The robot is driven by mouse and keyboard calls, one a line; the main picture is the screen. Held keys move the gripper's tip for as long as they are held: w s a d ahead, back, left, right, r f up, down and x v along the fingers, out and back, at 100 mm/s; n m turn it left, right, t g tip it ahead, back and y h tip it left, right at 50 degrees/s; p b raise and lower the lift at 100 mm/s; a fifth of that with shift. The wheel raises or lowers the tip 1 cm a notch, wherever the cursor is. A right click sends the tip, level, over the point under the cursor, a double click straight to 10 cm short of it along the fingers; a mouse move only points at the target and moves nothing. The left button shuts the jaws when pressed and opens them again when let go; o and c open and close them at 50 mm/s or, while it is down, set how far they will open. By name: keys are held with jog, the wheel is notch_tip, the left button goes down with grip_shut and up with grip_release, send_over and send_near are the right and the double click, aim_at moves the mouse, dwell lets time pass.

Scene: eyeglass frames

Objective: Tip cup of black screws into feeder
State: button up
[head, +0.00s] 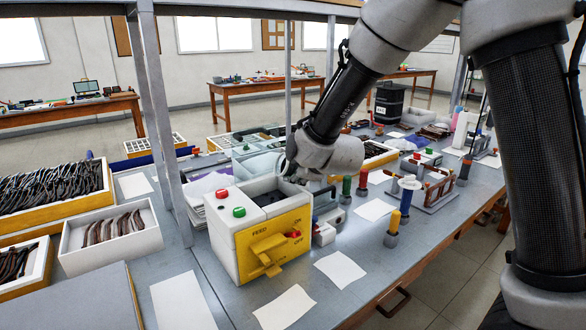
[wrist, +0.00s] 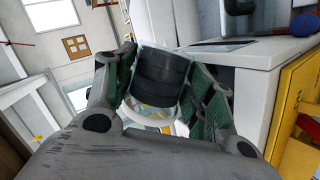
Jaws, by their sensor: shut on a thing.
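The feeder (head: 222,244) is a white box with a yellow front panel, marked FEED, ON and OFF, with red and green buttons on top. My gripper (head: 291,176) is low at the feeder's back edge in the head view. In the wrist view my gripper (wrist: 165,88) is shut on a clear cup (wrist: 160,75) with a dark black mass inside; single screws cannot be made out. The feeder's white side (wrist: 250,85) is just right of the fingers there. The cup is mostly hidden in the head view, and I cannot tell its exact tilt.
A shelf post (head: 166,120) stands left of the feeder. Upright colored-handled tools (head: 392,225) and a wooden stand (head: 432,190) are to the right. Open boxes of dark frame parts (head: 110,236) lie left. White paper sheets (head: 340,269) lie on the bench front.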

jog(key=shift+a+n+h, duration=0.15)
jog(key=shift+n+h, duration=0.25)
jog(key=shift+s+a+r+n+t+h, duration=0.1)
jog(key=shift+a+r+n+t+h, duration=0.05)
jog(key=shift+n+t+h, duration=0.15)
dwell(0.5)
jog(key=shift+a+r+n+h, duration=0.15)
jog(key=shift+r+n+h, duration=0.15)
jog(key=shift+n, duration=0.1)
jog(key=shift+s+a+r+n+t+h, duration=0.15)
jog(key=shift+a+r+n+t+h, duration=0.05)
jog(key=shift+a+n+t+h, duration=0.1)
dwell(0.3)
